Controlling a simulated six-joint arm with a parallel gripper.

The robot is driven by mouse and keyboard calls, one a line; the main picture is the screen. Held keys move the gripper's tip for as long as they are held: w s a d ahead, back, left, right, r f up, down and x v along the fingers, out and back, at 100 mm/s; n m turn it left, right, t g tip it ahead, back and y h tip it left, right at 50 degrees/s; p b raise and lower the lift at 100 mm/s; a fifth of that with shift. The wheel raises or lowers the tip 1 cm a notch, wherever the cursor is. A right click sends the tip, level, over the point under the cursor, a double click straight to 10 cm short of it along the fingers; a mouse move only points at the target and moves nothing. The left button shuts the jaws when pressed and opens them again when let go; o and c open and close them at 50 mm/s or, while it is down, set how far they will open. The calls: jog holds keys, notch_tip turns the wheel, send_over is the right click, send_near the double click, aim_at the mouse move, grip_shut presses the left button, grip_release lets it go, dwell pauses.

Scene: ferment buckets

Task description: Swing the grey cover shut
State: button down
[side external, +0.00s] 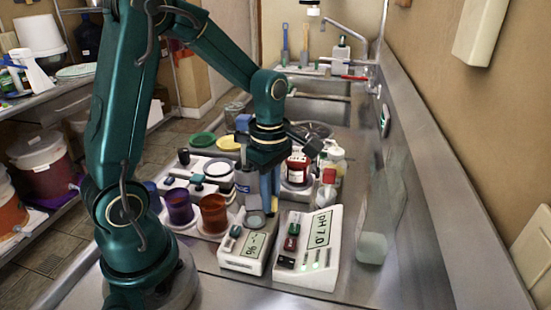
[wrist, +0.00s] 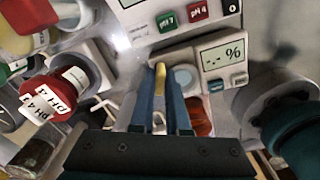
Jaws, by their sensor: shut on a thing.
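The white meter with a "-.- %" display (side external: 243,249) stands on the steel bench; its display also shows in the wrist view (wrist: 223,54). A grey round part (side external: 255,219) is at its far end, and a pale grey-blue disc (wrist: 184,77) shows beside my fingertips in the wrist view. I cannot tell whether this is the cover or the sample well. My gripper (side external: 269,200) points down just above that end of the meter. Its blue fingers (wrist: 160,88) are shut on a narrow yellow piece (wrist: 159,73). Whether the piece joins the grey cover is hidden.
A pH meter (side external: 308,249) stands close on the right. Orange-brown (side external: 213,214) and purple (side external: 179,206) cups stand on the left. A red-capped bottle (side external: 298,168) labelled pH 4 is behind. The bench at the front right is mostly clear.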

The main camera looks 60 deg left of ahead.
jog(key=n, duration=1.3)
jog(key=shift+n, duration=0.4)
dwell(0.3)
jog(key=c, duration=0.9)
grip_release()
jog(key=shift+r, duration=2.6)
